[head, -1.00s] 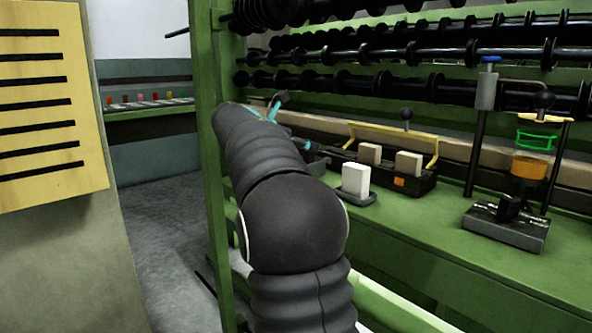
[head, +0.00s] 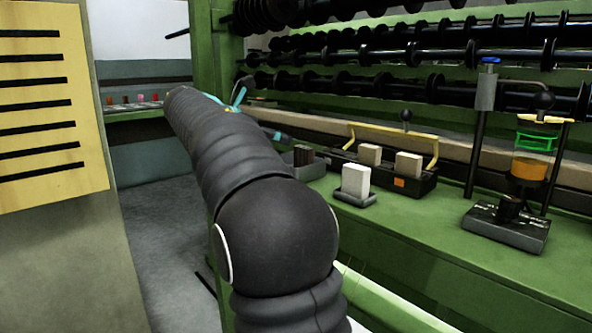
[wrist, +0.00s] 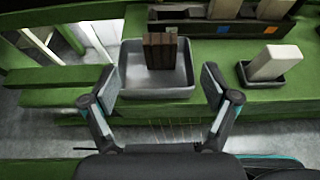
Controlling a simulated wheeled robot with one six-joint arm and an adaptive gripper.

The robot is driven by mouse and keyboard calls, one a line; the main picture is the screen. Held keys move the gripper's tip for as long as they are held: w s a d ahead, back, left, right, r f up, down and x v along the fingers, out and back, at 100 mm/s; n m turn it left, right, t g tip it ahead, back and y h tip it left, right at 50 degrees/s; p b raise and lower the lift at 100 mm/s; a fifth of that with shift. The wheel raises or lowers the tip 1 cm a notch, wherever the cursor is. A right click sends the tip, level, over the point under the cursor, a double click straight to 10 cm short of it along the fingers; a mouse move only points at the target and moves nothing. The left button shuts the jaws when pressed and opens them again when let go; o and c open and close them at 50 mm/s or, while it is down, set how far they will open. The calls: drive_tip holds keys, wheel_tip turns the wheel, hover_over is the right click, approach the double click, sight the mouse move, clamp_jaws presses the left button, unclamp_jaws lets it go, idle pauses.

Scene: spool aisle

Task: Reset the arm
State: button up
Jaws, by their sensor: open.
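My arm reaches away from the head camera, over the left end of the green bench (head: 450,250). My gripper (wrist: 160,84) is open and empty in the wrist view, its two fingers spread wide. A grey tray (wrist: 130,92) with a dark brown block (wrist: 160,50) standing in it lies beyond and between the fingers, apart from them. In the head view my arm hides most of the gripper; only small teal parts show past the arm. The dark block (head: 303,155) shows just right of my arm.
A white block (head: 356,180) stands in a small dark tray, beside a black toolbox (head: 410,182) with a yellow handle and pale blocks. A stand (head: 505,228) is at right. Racks of black spools (head: 400,85) line the back. A green post (head: 205,60) stands close to my arm.

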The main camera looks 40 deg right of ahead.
drive_tip(key=shift+v, duration=1)
